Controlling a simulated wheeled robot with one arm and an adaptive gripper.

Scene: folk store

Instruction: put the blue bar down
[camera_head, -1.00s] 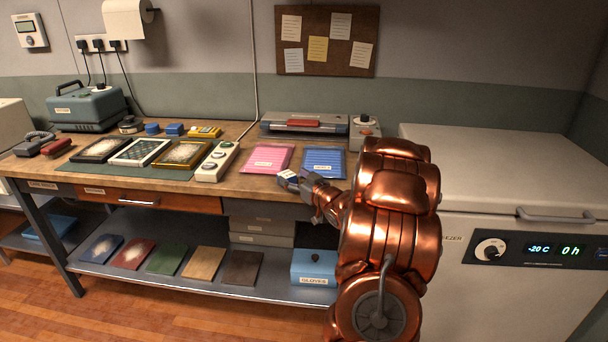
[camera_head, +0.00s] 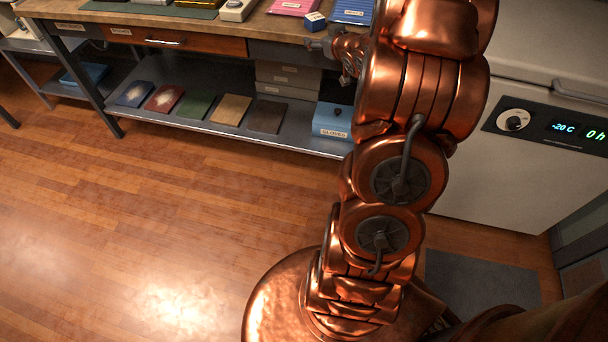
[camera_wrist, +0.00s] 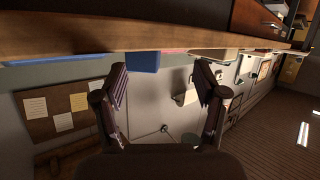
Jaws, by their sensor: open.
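The blue bar (camera_head: 315,20), a small blue block with a white label, rests at the front edge of the wooden bench (camera_head: 205,22) in the head view. It also shows in the wrist view (camera_wrist: 143,62), beyond the fingertips and a little left of centre. My gripper (camera_head: 324,45) is just in front of the bench edge, close to the bar. In the wrist view its two fingers (camera_wrist: 162,80) are spread wide with nothing between them. The fingers look apart from the bar.
A pink pack (camera_head: 294,6) and a blue pack (camera_head: 353,11) lie behind the bar. A grey control box (camera_head: 238,9) is to the left. Below, a shelf (camera_head: 190,112) holds several coloured panels and a blue glove box (camera_head: 332,120). A white freezer (camera_head: 490,170) stands right.

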